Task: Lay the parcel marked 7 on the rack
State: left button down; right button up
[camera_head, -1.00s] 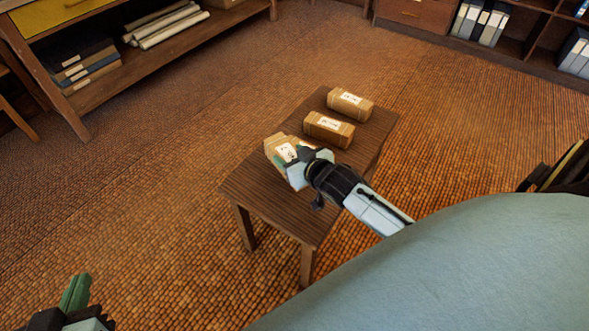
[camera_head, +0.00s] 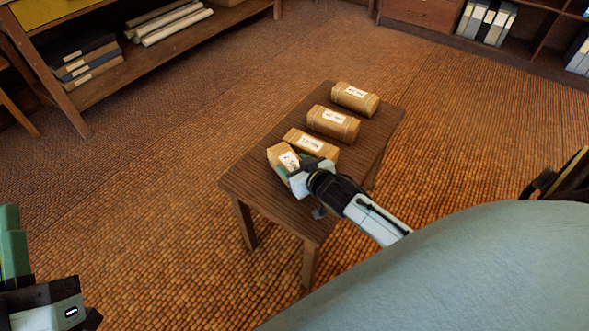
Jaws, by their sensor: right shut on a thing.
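Brown wrapped parcels with white labels lie in a row on a small dark wooden table (camera_head: 265,200). There is a far parcel (camera_head: 368,106), a second parcel (camera_head: 346,131) and a third parcel (camera_head: 326,153). My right gripper (camera_head: 294,171) is shut on the nearest parcel (camera_head: 279,152), at the table's left end, and hides part of it. I cannot tell whether that parcel touches the table. The label writing is too small to read, so I cannot tell which is marked 7. My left gripper (camera_head: 12,245) is partly cut off at the lower left; its opening is unclear. No rack is clearly identifiable.
A wooden shelf unit (camera_head: 150,60) with rolls and flat boxes stands at the upper left. A cabinet with binders (camera_head: 485,22) is at the upper right. A dark holder with upright flat items (camera_head: 560,175) is at the right edge. The woven floor around the table is clear.

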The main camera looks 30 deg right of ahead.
jog(key=shift+f, duration=0.25)
jog(key=shift+f, duration=0.1)
jog(key=o, duration=1.3)
jog(key=shift+f, duration=0.1)
